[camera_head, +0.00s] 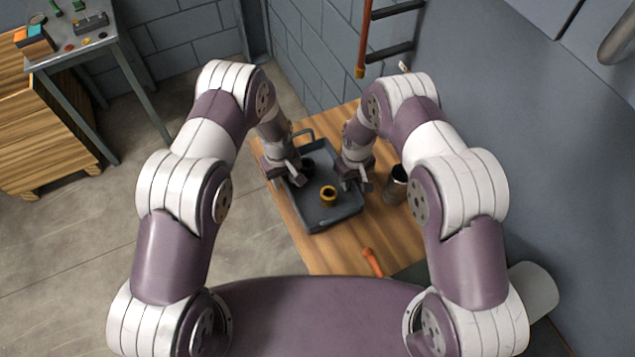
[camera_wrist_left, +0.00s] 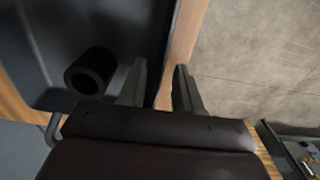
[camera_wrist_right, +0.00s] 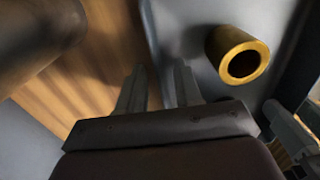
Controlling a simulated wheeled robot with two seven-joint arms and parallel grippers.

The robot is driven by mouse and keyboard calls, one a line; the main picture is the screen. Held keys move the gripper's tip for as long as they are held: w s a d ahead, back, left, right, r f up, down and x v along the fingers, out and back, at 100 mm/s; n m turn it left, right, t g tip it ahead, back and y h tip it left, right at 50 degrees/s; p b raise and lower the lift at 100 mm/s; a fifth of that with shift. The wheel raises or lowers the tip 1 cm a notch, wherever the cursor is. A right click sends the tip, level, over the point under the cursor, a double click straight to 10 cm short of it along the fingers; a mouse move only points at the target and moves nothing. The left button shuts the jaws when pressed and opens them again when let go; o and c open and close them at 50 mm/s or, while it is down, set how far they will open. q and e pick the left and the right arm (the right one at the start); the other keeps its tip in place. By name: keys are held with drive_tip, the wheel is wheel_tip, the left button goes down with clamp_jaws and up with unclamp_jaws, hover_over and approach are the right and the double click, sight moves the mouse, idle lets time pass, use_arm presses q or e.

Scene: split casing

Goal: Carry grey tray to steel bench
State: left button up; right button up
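The grey tray (camera_head: 335,215) lies on a wooden table, with a raised handle (camera_head: 303,133) at its far end. A brass ring-shaped part (camera_head: 328,195) and a black hollow cylinder (camera_wrist_left: 90,72) are in it. My left gripper (camera_head: 287,178) is at the tray's left side; in the left wrist view its fingers (camera_wrist_left: 160,85) stand apart on both sides of the tray wall. My right gripper (camera_head: 355,180) is at the right side, its fingers (camera_wrist_right: 156,88) also apart with the wall between them. The steel bench (camera_head: 75,52) stands at the upper left, with several small parts on it.
A dark cylindrical container (camera_head: 396,187) stands on the wooden table (camera_head: 300,240) just right of the tray. An orange-handled tool (camera_head: 372,262) lies near the table's front. A wooden cabinet (camera_head: 40,150) is beside the bench. Open concrete floor (camera_head: 190,230) lies between table and bench.

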use_arm(q)
drive_tip(key=shift+f, duration=0.6)
use_arm(e)
drive_tip(key=shift+f, duration=0.55)
drive_tip(key=shift+s, duration=0.1)
use_arm(q)
clamp_jaws()
use_arm(e)
clamp_jaws()
use_arm(q)
drive_tip(key=shift+r, duration=0.1)
use_arm(e)
drive_tip(key=shift+r, duration=0.1)
